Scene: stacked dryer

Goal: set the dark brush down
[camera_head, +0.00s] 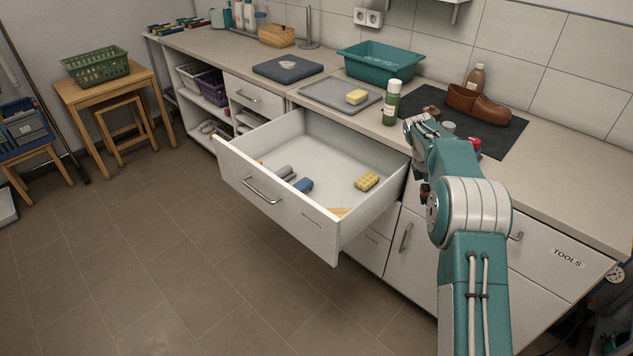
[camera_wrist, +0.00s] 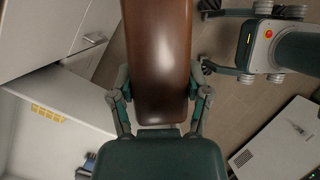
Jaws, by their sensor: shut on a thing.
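The dark brush, a long glossy brown body (camera_wrist: 158,45), fills the middle of the wrist view. My gripper (camera_wrist: 160,82) is shut on it, with one finger along each side. The underside of the brush is hidden. In the head view my arm reaches up over the counter edge, to the right of the open drawer. A small brown patch (camera_head: 426,191) shows beside the arm there and may be the brush. My fingers are hidden or too small to tell in that view.
The open drawer (camera_head: 290,222) holds a yellow sponge (camera_head: 367,181), a blue item (camera_head: 303,185) and grey rolls; its middle is bare. On the counter, a black mat (camera_head: 505,138) bears a brown shoe (camera_head: 480,105). A green bottle (camera_head: 391,103) and grey tray (camera_head: 325,93) stand nearby.

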